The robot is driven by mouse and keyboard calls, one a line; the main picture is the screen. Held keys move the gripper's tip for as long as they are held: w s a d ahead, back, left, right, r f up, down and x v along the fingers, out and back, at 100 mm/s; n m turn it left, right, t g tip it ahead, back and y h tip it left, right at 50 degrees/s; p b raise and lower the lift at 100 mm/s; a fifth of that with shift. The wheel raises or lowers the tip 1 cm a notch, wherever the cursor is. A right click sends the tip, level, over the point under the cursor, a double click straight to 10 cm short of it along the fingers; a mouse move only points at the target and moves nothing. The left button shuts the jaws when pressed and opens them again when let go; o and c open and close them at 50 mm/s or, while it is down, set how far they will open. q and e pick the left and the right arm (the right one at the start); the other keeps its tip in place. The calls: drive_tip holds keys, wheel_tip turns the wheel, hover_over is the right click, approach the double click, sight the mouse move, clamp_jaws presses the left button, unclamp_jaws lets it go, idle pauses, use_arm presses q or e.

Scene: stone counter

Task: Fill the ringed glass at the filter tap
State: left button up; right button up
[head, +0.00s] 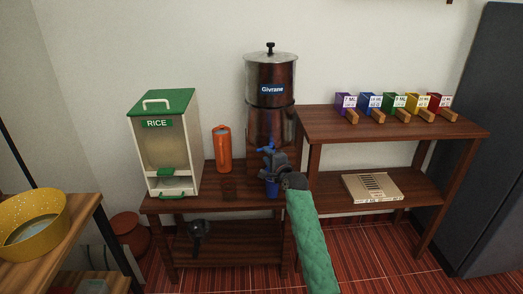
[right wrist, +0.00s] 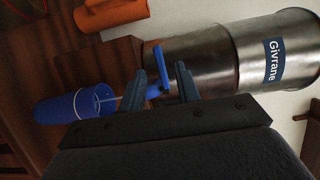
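The steel filter (head: 271,82) marked Givrane stands on the lower counter at the wall, with a blue tap (head: 266,149) low on its front. My right gripper (head: 273,160) is at the tap. The blue glass (head: 271,189) stands below the tap and is partly hidden by the gripper. In the right wrist view the glass (right wrist: 66,109) shows a pale ring, and a thin pale streak reaches toward its mouth. My left gripper is not in view.
An orange canister (head: 223,149) and a rice dispenser (head: 164,143) stand left of the filter. The higher table (head: 400,125) at right holds several coloured boxes. A yellow bowl (head: 33,222) sits at far left. The counter's front between dispenser and glass looks clear.

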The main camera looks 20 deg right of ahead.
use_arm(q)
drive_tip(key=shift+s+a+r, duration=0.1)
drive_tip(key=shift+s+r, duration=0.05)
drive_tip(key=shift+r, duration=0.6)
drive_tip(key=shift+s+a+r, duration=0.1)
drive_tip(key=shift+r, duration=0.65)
use_arm(e)
drive_tip(key=shift+w+a, duration=0.2)
drive_tip(key=shift+w, duration=2.6)
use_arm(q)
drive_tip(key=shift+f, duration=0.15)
use_arm(e)
clamp_jaws()
